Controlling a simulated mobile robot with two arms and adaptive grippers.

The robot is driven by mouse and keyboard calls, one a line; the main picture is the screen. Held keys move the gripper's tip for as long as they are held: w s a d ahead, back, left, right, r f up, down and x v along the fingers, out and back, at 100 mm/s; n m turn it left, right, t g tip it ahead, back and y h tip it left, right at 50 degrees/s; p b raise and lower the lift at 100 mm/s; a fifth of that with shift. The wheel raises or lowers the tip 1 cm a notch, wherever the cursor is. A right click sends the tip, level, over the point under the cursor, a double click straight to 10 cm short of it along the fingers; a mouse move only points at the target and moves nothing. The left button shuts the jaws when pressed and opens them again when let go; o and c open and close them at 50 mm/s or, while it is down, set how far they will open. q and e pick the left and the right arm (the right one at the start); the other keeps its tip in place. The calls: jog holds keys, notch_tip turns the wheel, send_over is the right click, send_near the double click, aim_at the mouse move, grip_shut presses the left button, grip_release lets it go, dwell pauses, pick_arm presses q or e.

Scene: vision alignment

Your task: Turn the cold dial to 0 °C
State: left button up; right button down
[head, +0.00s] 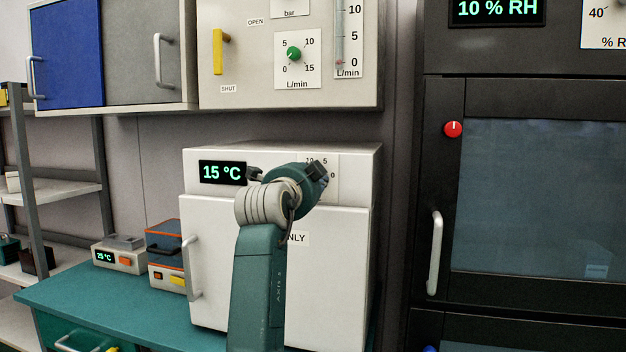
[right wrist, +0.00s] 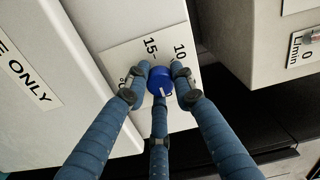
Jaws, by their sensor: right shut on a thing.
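The cold dial (right wrist: 158,76) is a round blue knob on a white scale plate (right wrist: 117,58) in the right wrist view. My right gripper (right wrist: 160,84) is shut around it, with fingers on both sides and one below. A pale mark shows on the knob's lower part. The numbers 15 and 10 show above the knob; other markings are partly covered by the fingers. In the head view, the white cold cabinet (head: 335,270) has a display (head: 222,172) reading 15 °C. My right arm hides the dial there, and only a plate corner shows. My left gripper is not in view.
A flow panel (head: 235,80) with a green knob (head: 294,54) and yellow handle (head: 218,52) hangs above. A dark chamber (head: 435,150) with a red knob (head: 453,129) stands at right. Small devices (head: 122,255) sit on the green bench (head: 85,295) at left.

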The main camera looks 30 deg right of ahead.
jog(key=shift+r, duration=0.1)
jog(key=c, duration=1.5)
grip_release()
jog(key=shift+s+d, duration=0.1)
jog(key=shift+s, duration=0.05)
jog(key=shift+o, duration=0.2)
notch_tip(320, 180, up, 10)
